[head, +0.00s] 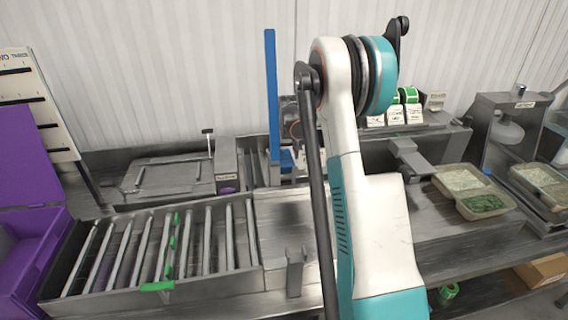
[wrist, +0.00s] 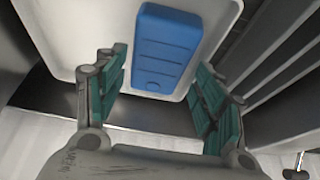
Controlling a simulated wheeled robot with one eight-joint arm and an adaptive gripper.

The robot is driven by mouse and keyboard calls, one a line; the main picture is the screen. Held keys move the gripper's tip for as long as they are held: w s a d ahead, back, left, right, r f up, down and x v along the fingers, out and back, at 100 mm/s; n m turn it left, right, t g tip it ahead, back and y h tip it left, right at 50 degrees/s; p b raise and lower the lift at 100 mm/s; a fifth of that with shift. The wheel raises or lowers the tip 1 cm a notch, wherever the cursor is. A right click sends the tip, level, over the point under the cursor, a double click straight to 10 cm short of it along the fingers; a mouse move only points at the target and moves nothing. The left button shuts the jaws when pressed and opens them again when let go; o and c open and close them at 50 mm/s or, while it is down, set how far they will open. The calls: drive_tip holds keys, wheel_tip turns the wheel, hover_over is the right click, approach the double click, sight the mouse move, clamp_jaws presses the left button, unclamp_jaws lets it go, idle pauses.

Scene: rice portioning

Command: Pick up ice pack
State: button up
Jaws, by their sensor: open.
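The blue ice pack (wrist: 166,45) shows in the wrist view, flat and rectangular, with small marks down its face. It lies in or on a white tray (wrist: 60,35) with rounded corners. My gripper (wrist: 163,63) is open, with its teal-padded fingers apart on either side of the pack's near end in the picture. No contact with the pack is visible, and the distance to it is hard to tell. In the head view my arm is seen, but my gripper is hidden, and I cannot make out the ice pack for sure.
In the head view, a metal roller conveyor (head: 150,250) and a purple bin (head: 30,250) stand at left. A tall blue bar (head: 271,95) rises behind the bench. Food trays (head: 470,212) sit at right.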

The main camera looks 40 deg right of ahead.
sight(284, 157)
drive_tip(key=b+x, duration=0.1)
drive_tip(key=x, duration=0.4)
drive_tip(key=shift+w+d+r+b, duration=0.1)
drive_tip(key=shift+d+r+b, duration=0.05)
drive_tip(key=shift+b, duration=0.15)
drive_tip(key=shift+c, duration=0.3)
drive_tip(key=c, duration=0.9)
drive_tip(key=shift+r, duration=0.2)
